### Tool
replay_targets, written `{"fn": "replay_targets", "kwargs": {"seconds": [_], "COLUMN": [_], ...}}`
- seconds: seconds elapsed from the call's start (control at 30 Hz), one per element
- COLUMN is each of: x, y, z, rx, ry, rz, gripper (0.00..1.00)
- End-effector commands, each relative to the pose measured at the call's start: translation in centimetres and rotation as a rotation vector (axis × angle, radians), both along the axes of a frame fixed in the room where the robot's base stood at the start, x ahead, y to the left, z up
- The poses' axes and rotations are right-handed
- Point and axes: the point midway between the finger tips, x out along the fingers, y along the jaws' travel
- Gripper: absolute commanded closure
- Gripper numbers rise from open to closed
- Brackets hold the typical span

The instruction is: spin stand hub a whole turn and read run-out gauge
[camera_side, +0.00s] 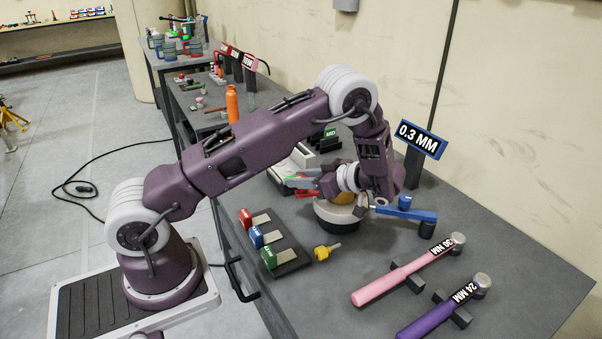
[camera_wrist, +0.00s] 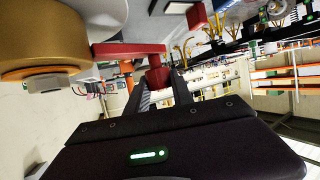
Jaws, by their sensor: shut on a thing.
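The stand hub is orange-gold and sits on a round white and black base (camera_side: 337,214) in the side view, partly behind my wrist. The hub (camera_wrist: 45,40) fills the upper left of the wrist view. A red arm (camera_wrist: 125,48) reaches out from it to an upright red peg (camera_wrist: 158,78). My gripper (camera_wrist: 162,90) is shut on this red peg, one finger on each side. A blue arm with a peg (camera_side: 405,212) sticks out to the right of the base in the side view. A gauge sign (camera_side: 420,138) reads 0.3 MM behind it.
A tray (camera_side: 290,258) with red, blue and green blocks lies left of the stand, with a yellow piece (camera_side: 327,252) beside it. Pink (camera_side: 390,286) and purple (camera_side: 430,318) handled tools lie in front right. An orange bottle (camera_side: 232,104) stands at the back.

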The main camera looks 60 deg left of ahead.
Motion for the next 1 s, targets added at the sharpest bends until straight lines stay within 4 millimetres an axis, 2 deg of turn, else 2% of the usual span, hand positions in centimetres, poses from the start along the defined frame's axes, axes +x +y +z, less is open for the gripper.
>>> {"fn": "replay_targets", "kwargs": {"seconds": [0.4,0.97,1.0], "x": [-0.5,-0.6,-0.6], "y": [-1.9,-2.1,-2.1], "z": [0.0,0.1,0.1], "rx": [0.001,0.005,0.005], "ry": [-0.001,0.0,0.0], "rz": [0.179,0.209,0.209], "gripper": [1.0,1.0,0.68]}}
